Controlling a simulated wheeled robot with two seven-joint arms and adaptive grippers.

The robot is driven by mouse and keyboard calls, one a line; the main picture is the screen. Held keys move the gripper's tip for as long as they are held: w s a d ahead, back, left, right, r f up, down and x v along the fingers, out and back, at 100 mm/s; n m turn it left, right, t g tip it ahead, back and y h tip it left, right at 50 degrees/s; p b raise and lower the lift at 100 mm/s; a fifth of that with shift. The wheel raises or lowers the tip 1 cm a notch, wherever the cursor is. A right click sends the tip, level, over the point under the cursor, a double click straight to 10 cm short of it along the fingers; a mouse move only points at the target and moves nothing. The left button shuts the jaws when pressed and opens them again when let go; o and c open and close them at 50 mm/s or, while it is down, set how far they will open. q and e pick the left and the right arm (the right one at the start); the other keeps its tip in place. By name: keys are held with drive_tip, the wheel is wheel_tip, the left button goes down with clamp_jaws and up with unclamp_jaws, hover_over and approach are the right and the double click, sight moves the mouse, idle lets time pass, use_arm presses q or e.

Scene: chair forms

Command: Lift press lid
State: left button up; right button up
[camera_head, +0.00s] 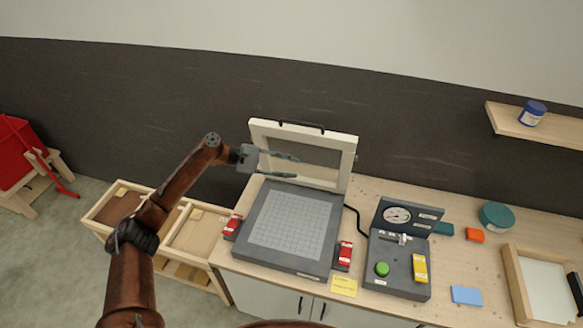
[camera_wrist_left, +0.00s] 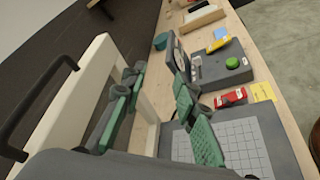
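The press lid (camera_head: 345,165) is a cream frame with a dark handle (camera_head: 300,125) along its top edge. It stands raised, close to upright, at the back of the grey press base (camera_head: 318,262) with its pale grid. My left gripper (camera_head: 297,167) is in front of the lid's opening, its two fingers spread apart with nothing seen held between them. In the left wrist view, the green-padded fingers (camera_wrist_left: 160,120) are apart, with the lid frame (camera_wrist_left: 85,85) and handle (camera_wrist_left: 40,100) to the left. Contact with the frame cannot be told. My right gripper is not seen.
Red clamps (camera_head: 231,226) (camera_head: 345,255) flank the base. A control box (camera_head: 400,270) with gauge and green button stands right. A yellow note (camera_head: 344,286), blue block (camera_head: 466,296) and framed tray (camera_head: 516,285) lie on the bench. Wooden bins (camera_head: 195,235) stand left.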

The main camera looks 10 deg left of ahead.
use_arm(q)
drive_tip(key=v, duration=1.1)
drive_tip(key=shift+a, duration=0.15)
